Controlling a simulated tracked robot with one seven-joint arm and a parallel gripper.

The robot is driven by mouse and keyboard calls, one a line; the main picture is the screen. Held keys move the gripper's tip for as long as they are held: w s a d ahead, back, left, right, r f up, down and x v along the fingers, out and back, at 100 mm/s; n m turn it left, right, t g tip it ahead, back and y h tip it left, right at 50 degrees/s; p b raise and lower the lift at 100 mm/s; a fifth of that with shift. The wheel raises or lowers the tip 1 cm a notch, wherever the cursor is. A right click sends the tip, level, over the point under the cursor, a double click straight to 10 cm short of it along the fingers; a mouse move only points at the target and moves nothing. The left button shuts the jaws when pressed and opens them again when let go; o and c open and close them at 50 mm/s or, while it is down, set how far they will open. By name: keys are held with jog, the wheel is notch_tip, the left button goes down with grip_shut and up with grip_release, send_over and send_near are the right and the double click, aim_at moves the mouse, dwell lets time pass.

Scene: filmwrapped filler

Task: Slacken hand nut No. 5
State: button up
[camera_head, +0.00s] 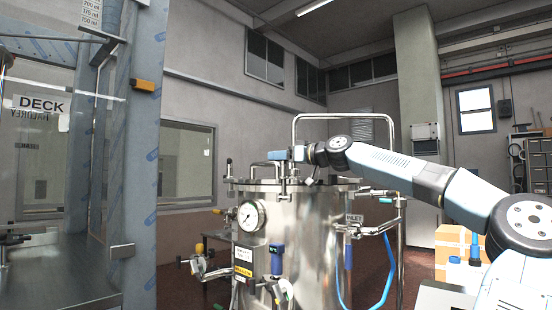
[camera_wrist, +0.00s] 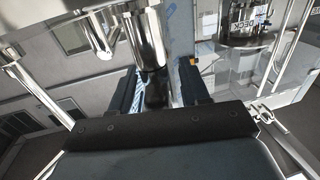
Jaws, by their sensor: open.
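The steel pressure vessel (camera_head: 285,240) stands in the middle of the head view, with clamp fittings around its lid rim (camera_head: 245,184). My gripper (camera_head: 272,156) is at the lid's top, near an upright fitting on the rim. In the wrist view my gripper (camera_wrist: 157,74) has its two dark fingers apart. A shiny steel post with a dark lower part (camera_wrist: 153,88) shows between them; contact with the fingers cannot be told. No number is readable on any hand nut, so I cannot tell which one is No. 5.
A tall steel hoop (camera_head: 345,116) rises behind the lid. A pressure gauge (camera_head: 250,216), valves and a blue hose (camera_head: 388,270) stick out from the vessel. A framed, film-wrapped machine (camera_head: 133,150) stands at left. A cardboard box (camera_head: 455,248) is behind my arm.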

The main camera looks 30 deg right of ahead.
jog(key=shift+s, duration=0.1)
jog(key=v, duration=1.3)
jog(key=shift+s+d, duration=0.15)
jog(key=shift+s, duration=0.1)
